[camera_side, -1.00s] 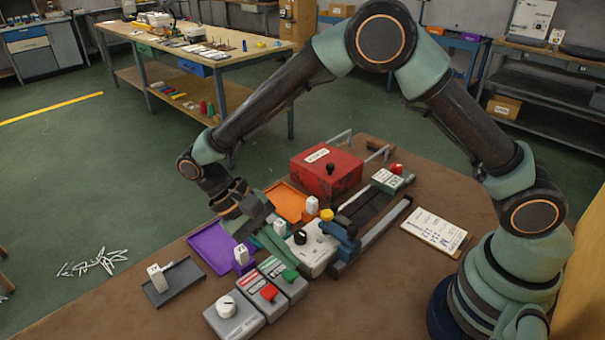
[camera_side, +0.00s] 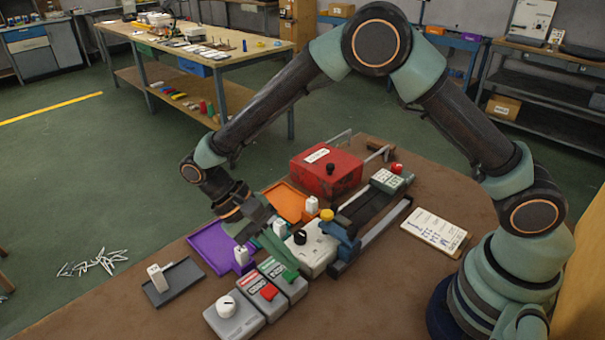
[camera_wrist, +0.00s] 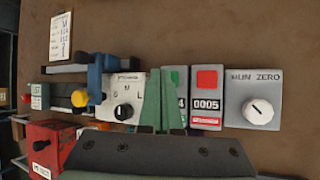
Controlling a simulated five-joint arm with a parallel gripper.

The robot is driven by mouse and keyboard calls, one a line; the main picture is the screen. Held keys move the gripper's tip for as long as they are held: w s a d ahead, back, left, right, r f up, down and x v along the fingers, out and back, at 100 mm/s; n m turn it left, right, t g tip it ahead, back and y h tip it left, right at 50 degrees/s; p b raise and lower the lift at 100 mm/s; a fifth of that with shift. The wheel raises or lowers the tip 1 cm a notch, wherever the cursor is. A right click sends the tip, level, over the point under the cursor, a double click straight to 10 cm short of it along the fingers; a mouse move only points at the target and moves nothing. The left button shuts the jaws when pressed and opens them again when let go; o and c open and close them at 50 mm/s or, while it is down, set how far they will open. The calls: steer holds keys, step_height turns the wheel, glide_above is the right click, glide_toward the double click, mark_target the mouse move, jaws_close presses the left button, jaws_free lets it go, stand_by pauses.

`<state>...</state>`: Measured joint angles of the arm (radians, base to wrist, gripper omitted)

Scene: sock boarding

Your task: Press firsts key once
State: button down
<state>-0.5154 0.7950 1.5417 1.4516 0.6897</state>
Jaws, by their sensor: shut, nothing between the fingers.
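A grey counter box (camera_side: 296,289) with a green key (camera_side: 289,275) stands near the table's front edge. In the wrist view its green key (camera_wrist: 175,77) shows beside my fingertips, and a digit 4 shows on its partly hidden counter. A similar counter box with a red key (camera_side: 269,292) stands just left of it; in the wrist view that red key (camera_wrist: 207,78) is above a display reading 0005. My gripper (camera_side: 286,268) is shut and empty, its green fingers pointing down close to the green key. I cannot tell whether they touch it.
A grey box with a white knob (camera_side: 226,305) stands left of the counters. A pale box with a black knob (camera_side: 301,237) is close on the right. Purple (camera_side: 207,240), orange (camera_side: 284,199) and dark (camera_side: 187,281) trays and a red box (camera_side: 323,173) stand around.

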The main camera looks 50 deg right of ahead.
mark_target(287, 270)
steer(key=shift+f, duration=0.65)
stand_by(0.6)
steer(key=shift+r, duration=1.1)
steer(key=shift+r, duration=2.5)
